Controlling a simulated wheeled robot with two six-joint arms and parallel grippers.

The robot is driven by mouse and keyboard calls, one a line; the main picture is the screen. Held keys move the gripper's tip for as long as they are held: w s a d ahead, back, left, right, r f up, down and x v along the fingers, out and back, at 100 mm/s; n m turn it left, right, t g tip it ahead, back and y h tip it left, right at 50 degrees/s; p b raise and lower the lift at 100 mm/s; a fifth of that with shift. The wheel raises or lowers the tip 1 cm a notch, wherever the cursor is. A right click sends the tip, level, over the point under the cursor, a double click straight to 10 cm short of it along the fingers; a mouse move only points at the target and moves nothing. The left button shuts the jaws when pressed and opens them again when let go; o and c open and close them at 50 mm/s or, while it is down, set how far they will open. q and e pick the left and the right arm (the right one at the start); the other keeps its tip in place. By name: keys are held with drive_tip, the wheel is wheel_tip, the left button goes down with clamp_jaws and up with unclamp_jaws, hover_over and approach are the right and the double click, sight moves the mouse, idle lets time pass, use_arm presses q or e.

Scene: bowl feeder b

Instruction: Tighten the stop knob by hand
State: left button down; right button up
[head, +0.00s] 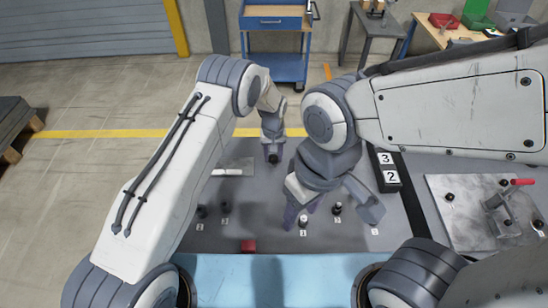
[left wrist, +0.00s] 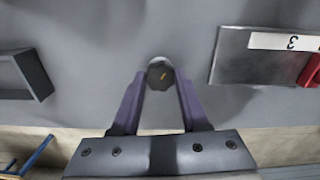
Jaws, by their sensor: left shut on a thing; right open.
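The stop knob (left wrist: 160,74) is a dark, many-sided knob with a short orange mark on its face. In the left wrist view it sits between the two purple fingertips of my left gripper (left wrist: 160,88), which is shut on it. In the head view my left gripper (head: 273,150) points down at the far part of the grey table, and its wrist mostly hides the knob. My right gripper (head: 332,212) is open and empty, nearer the front, over small dark pegs with number labels. One purple finger shows at its left.
A metal plate (left wrist: 245,60) with a label "3" lies beside the knob. Several small dark pegs (head: 337,208) and a red block (head: 248,246) are near the front. Black numbered blocks (head: 391,177) and a fixture plate (head: 455,190) with a red-handled clamp (head: 521,182) are to the right.

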use_arm(q)
drive_tip(key=m+b, duration=0.3)
drive_tip(key=shift+f, duration=0.2)
drive_tip(key=m+b, duration=0.3)
drive_tip(key=m, duration=0.1)
drive_tip(key=m+b, duration=0.2)
drive_tip(key=m, duration=0.2)
drive_tip(key=shift+r, duration=0.15)
drive_tip(key=shift+w+a+r+m+b, duration=0.1)
drive_tip(key=shift+m+b, duration=0.7)
drive_tip(key=shift+m, duration=1.4)
drive_tip(key=shift+c, duration=2)
unclamp_jaws()
